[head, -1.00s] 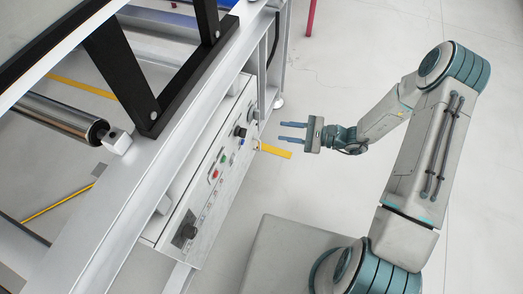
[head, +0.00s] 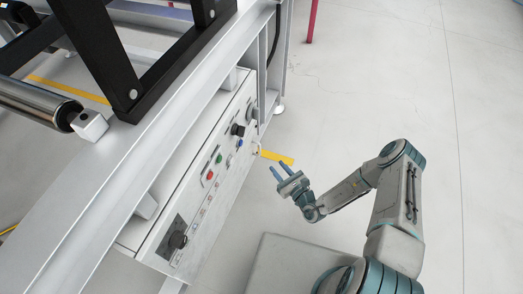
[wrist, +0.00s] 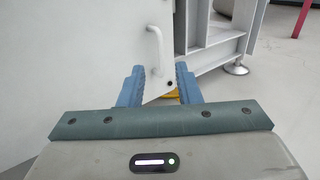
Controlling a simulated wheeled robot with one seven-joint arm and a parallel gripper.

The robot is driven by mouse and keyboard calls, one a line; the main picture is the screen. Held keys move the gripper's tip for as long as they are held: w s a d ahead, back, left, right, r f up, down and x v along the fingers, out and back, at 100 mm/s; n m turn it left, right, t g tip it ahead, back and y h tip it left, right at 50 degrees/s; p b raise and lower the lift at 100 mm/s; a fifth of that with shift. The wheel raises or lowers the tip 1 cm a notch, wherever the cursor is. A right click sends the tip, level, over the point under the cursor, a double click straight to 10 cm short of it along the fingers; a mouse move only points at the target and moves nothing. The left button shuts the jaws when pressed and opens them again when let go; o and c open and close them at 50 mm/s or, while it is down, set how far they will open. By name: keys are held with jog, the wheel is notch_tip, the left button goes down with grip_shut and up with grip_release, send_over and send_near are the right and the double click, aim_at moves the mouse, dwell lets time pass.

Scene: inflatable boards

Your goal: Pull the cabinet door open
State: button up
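The cabinet (head: 205,190) is a pale box with a control panel, fixed under the machine frame. In the wrist view its flat white door (wrist: 85,60) fills the left side and looks shut. A white curved handle (wrist: 155,48) stands upright near the door's right edge. The handle also shows small in the head view (head: 258,147). My gripper (head: 278,170) is open and empty, a short way right of and below the handle in the head view. In the wrist view the blue fingers (wrist: 158,84) point towards the door, with the handle ahead between them and not touched.
The machine's long grey frame (head: 110,165) and black brackets (head: 125,85) stand above the cabinet. A frame leg with a levelling foot (wrist: 236,69) stands right of the door. Yellow floor tape (head: 278,157) lies beyond my gripper. The floor to the right is open.

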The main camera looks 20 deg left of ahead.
jog(key=b+x, duration=0.3)
jog(key=x, duration=0.8)
jog(key=shift+w+a+b, duration=0.25)
jog(key=shift+b, duration=0.1)
jog(key=shift+c, duration=0.3)
